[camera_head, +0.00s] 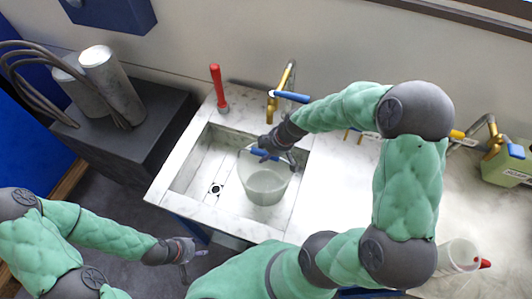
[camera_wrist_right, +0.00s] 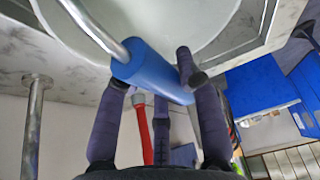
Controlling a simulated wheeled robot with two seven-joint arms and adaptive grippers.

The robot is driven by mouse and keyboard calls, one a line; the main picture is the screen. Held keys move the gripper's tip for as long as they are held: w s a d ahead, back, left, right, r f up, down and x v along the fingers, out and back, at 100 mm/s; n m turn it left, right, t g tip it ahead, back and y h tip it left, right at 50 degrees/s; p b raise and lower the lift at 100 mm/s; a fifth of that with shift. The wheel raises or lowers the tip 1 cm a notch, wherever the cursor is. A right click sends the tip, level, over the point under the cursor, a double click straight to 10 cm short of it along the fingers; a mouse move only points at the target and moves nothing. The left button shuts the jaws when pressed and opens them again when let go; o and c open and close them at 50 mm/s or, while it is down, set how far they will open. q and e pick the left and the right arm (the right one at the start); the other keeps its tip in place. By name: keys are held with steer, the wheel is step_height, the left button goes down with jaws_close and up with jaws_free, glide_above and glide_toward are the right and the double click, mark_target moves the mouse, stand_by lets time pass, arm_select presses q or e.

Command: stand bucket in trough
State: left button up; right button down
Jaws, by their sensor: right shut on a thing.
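The translucent whitish bucket (camera_head: 265,186) is within the outline of the pale marble-look trough (camera_head: 178,182), at its right side. It looks upright; I cannot tell whether its base touches the trough floor. My right gripper (camera_head: 275,149) is above the bucket's rim, shut on its blue handle grip (camera_wrist_right: 150,72).
A brass tap (camera_head: 277,103) with a blue lever stands behind the trough, and a red-handled tool (camera_head: 217,86) stands at its back edge. The trough's left part is clear.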

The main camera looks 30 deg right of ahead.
steer(key=shift+f, duration=0.15)
steer(key=shift+f, duration=0.15)
steer(key=c, duration=0.8)
jaws_free()
steer(key=shift+c, duration=0.2)
steer(key=shift+r, duration=0.2)
steer(key=v, duration=0.7)
steer(key=shift+s+d+r+p, duration=0.1)
steer(key=shift+s+r+p, duration=0.1)
steer(key=shift+p, duration=0.15)
steer(key=shift+w, duration=0.1)
